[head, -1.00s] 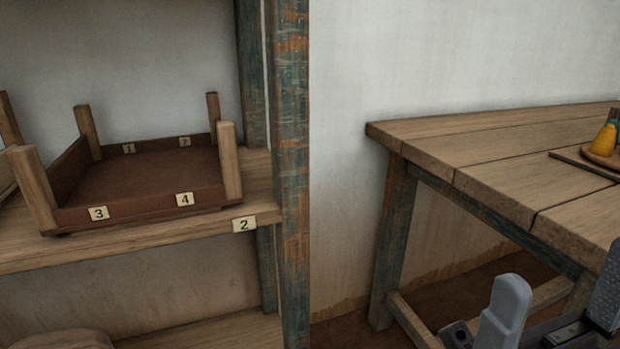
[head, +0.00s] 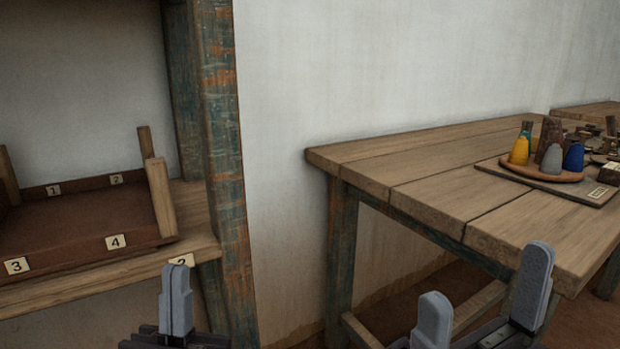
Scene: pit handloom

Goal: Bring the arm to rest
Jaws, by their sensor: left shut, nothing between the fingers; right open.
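My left gripper (head: 175,292) is at the bottom of the head view, left of centre, with its grey fingers together and nothing held. The lower parts of both grippers are cut off by the picture's edge.
A shelf post (head: 220,170) stands at left. Beside it, a brown tray (head: 85,252) with corner posts and number tags sits on a shelf board (head: 110,275). The wooden table (head: 440,180) holds yellow (head: 519,151), grey (head: 552,160) and blue (head: 573,156) cones. Its left end is bare.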

